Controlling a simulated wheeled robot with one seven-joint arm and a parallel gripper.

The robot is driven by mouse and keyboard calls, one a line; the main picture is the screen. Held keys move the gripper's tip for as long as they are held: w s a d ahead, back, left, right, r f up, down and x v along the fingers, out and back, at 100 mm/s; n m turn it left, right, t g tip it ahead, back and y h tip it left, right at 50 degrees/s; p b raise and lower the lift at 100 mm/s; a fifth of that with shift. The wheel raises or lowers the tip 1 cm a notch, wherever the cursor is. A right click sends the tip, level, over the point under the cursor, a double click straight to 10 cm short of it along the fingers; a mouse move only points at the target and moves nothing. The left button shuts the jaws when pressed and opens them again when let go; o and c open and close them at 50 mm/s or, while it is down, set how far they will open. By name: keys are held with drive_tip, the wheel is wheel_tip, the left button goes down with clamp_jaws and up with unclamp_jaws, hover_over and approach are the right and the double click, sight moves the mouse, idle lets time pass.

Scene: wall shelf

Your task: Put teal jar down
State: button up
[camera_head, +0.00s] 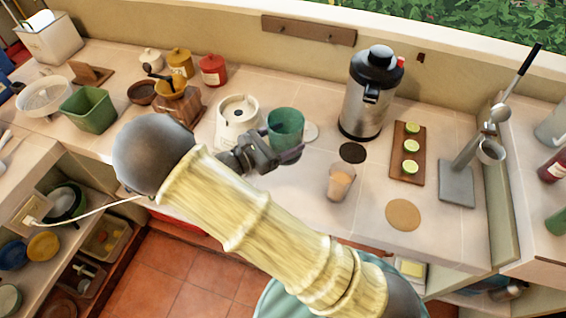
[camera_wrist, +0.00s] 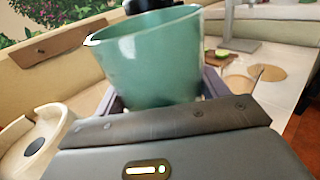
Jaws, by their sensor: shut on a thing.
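The teal jar (camera_head: 286,128) is an open-topped, slightly flared vessel with a small spout. My gripper (camera_head: 284,150) is shut on it, with the fingers on either side of its lower part. In the wrist view the jar (camera_wrist: 150,62) fills the middle, and its base is hidden behind my gripper (camera_wrist: 165,105). The jar looks roughly upright. I cannot tell whether its base touches the counter.
A steel dispenser (camera_head: 366,100), black coaster (camera_head: 352,152), filled glass (camera_head: 340,182) and board of cut limes (camera_head: 408,165) are right. Counter (camera_head: 290,195) in front is clear.

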drive_tip(key=shift+w, duration=0.3)
drive_tip(key=shift+s+a, duration=0.15)
drive_tip(key=shift+s, duration=0.3)
wheel_tip(320, 180, down, 6)
drive_tip(key=shift+w+r+p, duration=0.1)
drive_tip(key=shift+r+p, duration=0.15)
drive_tip(key=shift+p, duration=0.3)
drive_tip(key=shift+w+f, duration=0.1)
drive_tip(key=shift+w, duration=0.1)
drive_tip(key=shift+f, duration=0.3)
drive_tip(key=f, duration=0.3)
drive_tip(key=shift+s+p, duration=0.2)
drive_tip(key=shift+p, duration=0.15)
drive_tip(key=shift+w+f, duration=0.1)
drive_tip(key=shift+f, duration=0.2)
